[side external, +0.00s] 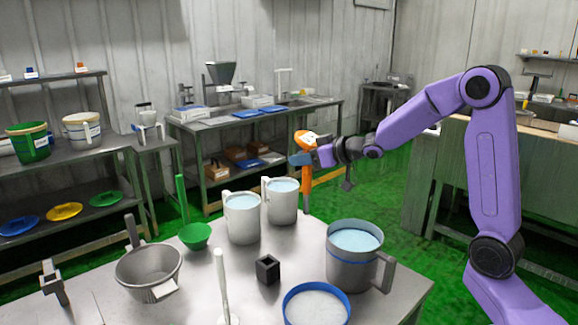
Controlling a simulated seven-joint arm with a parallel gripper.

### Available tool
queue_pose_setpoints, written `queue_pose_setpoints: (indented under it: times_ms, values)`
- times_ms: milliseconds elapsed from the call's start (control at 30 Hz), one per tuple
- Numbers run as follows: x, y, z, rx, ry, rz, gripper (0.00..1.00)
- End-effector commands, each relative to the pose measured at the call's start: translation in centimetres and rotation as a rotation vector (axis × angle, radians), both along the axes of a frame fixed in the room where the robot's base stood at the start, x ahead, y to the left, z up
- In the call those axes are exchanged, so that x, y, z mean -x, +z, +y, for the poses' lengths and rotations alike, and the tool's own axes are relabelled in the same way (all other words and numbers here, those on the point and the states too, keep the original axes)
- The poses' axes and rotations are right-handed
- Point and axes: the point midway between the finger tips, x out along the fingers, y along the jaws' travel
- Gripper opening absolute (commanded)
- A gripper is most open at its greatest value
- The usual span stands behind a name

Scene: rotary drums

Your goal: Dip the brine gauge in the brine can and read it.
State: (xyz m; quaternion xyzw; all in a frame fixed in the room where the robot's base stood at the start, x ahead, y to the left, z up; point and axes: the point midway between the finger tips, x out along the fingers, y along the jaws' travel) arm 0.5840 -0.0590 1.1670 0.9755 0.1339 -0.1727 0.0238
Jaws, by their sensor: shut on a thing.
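My gripper (301,159) is shut on an orange gauge (306,182) with a pale face at its top. The gauge hangs upright in the air, its lower end just behind and above the right white jug. A large grey can (352,273) with a handle and pale blue liquid stands at the right of the metal table. Two white jugs, one in front (243,222) and one behind it to the right (282,203), also hold pale blue liquid. No label shows which one is the brine can. The gauge is apart from all three, and its reading is too small to make out.
On the metal table (205,290) stand a grey pot (149,270), a green ladle (195,235), a small black square holder (268,268), a white upright rod (222,285) and a blue-rimmed tub (316,305). Shelves and a bench line the back.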

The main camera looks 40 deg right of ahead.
Motion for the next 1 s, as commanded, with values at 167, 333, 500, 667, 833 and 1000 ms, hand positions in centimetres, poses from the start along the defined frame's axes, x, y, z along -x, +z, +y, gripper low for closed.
queue_pose_setpoints:
  times_ms: [167, 333, 500, 667, 833, 1000]
  values:
    - [2.4, 0.9, -2.1, 0.001, 0.066, -0.003, 0.0]
    - [6.2, 1.0, -4.5, -0.002, 0.147, 0.0, 0.0]
    - [10.3, 0.4, -6.3, -0.002, 0.219, 0.001, 0.0]
    - [12.0, -0.1, -7.0, -0.003, 0.247, 0.001, 0.0]
    - [12.3, -0.8, -7.0, -0.003, 0.253, 0.001, 0.0]
    - [12.3, -2.4, -7.0, -0.004, 0.252, 0.003, 0.0]
